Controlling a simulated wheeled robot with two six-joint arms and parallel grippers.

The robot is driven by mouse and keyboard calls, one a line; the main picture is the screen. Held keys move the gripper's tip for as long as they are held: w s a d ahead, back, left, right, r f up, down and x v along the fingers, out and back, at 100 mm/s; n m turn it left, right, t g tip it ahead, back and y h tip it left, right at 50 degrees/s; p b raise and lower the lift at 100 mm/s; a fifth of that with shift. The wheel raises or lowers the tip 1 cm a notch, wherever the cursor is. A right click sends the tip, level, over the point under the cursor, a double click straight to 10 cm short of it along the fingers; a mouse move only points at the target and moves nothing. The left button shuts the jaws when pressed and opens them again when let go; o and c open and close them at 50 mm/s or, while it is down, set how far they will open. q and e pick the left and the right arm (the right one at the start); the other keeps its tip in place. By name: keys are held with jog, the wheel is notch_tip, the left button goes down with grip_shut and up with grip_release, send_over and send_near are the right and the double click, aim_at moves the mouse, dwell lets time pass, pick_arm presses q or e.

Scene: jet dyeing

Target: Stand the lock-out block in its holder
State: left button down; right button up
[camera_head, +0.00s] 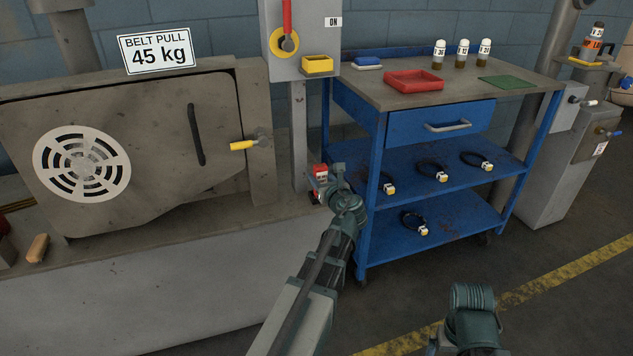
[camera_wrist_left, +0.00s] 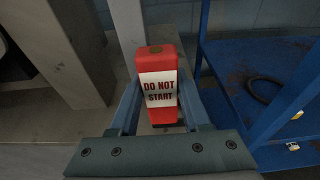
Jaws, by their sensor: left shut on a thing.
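The lock-out block (camera_head: 321,171) is a small red block with a white label, which reads DO NOT START in the left wrist view (camera_wrist_left: 158,90). My left gripper (camera_head: 318,188) is shut on it, one finger on each side, beside the left edge of the blue cart. The block stands about upright in the jaws; its lower end is partly hidden. A small yellow open-topped box (camera_head: 318,66), which looks like the holder, is fixed to the grey switch panel, well above the block. The right arm shows at the bottom right, but its gripper is not seen.
The blue cart (camera_head: 372,190) stands right of my left gripper, with a red tray (camera_head: 414,88), bottles and a green mat on top and several black loops on its shelves. The grey post (camera_head: 299,135) and machine (camera_head: 215,130) are to the left.

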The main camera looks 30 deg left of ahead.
aim_at(320, 181)
pick_arm(q)
jog(key=w+a, duration=0.1)
jog(key=w, duration=0.1)
jog(key=shift+w+a+f, duration=0.15)
jog(key=shift+w+a, duration=0.2)
jog(key=shift+f+b, duration=1.75)
jog(key=shift+b, duration=0.1)
jog(key=shift+f, duration=0.15)
jog(key=shift+c, duration=1.8)
grip_release()
jog(key=shift+r, duration=0.3)
jog(key=p+v, duration=0.2)
jog(key=v, duration=1)
jog(key=shift+f, duration=0.2)
